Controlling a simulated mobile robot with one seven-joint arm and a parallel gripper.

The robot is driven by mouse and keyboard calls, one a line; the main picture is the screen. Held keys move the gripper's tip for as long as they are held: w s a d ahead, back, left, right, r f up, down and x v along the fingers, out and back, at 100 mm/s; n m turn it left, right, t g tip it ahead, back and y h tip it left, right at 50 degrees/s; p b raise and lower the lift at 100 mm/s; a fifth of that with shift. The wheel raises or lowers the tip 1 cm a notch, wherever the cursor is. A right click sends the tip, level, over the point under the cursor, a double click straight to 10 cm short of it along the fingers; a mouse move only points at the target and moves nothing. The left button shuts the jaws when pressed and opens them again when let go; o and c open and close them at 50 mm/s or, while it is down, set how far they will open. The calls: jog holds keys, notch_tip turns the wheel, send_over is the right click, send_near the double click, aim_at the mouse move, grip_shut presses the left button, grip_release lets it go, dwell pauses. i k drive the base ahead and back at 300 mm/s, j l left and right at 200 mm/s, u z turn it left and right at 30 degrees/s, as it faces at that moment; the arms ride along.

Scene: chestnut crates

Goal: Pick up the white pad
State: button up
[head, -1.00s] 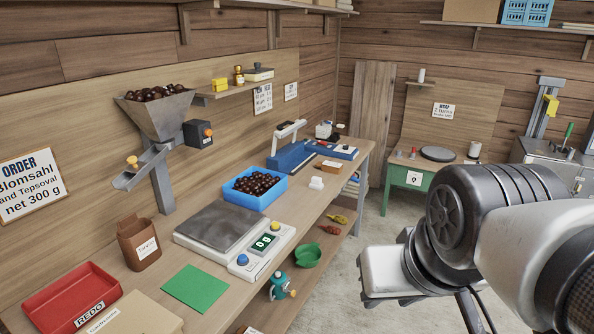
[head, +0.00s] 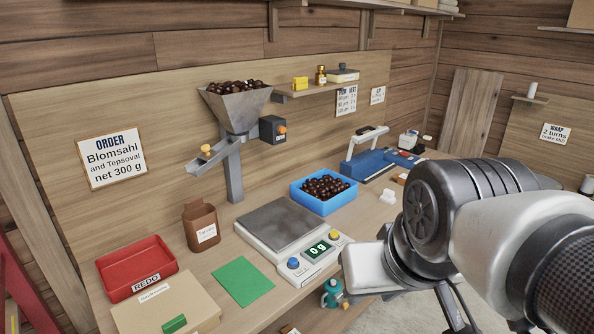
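A small white block-like object (head: 388,197), which may be the white pad, sits on the workbench (head: 215,310) just right of the blue crate of chestnuts (head: 341,200). It is small, and I cannot tell its exact shape. A flat green sheet (head: 243,281) lies at the front of the bench, left of the scale. My arm fills the right side of the view, between me and the right end of the bench. The fingers of my gripper do not show.
A scale (head: 280,228) reading 0 g stands mid-bench, with a chestnut hopper (head: 238,105) behind it. A blue sealer (head: 370,162) stands beyond the crate. A red tray (head: 137,268), brown bag (head: 202,228) and cardboard box (head: 165,305) crowd the left end.

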aim_at(387, 196)
jog(key=i+l+u, duration=0.15)
jog(key=l, duration=0.2)
jog(key=i+l+u, duration=0.1)
jog(key=i+l, duration=0.15)
jog(key=i+l+u, duration=0.15)
jog(key=l, duration=0.3)
jog(key=i+l, duration=0.15)
jog(key=l, duration=0.25)
jog(key=i+l, duration=0.2)
jog(key=l, duration=0.15)
jog(key=i+l, duration=0.15)
jog(key=l, duration=0.25)
jog(key=i+l, duration=0.2)
jog(key=l, duration=0.2)
jog(key=i+l+u, duration=0.1)
jog(key=l, duration=0.25)
jog(key=i+l, duration=0.2)
jog(key=l, duration=0.2)
jog(key=i+l, duration=0.2)
jog(key=l, duration=0.2)
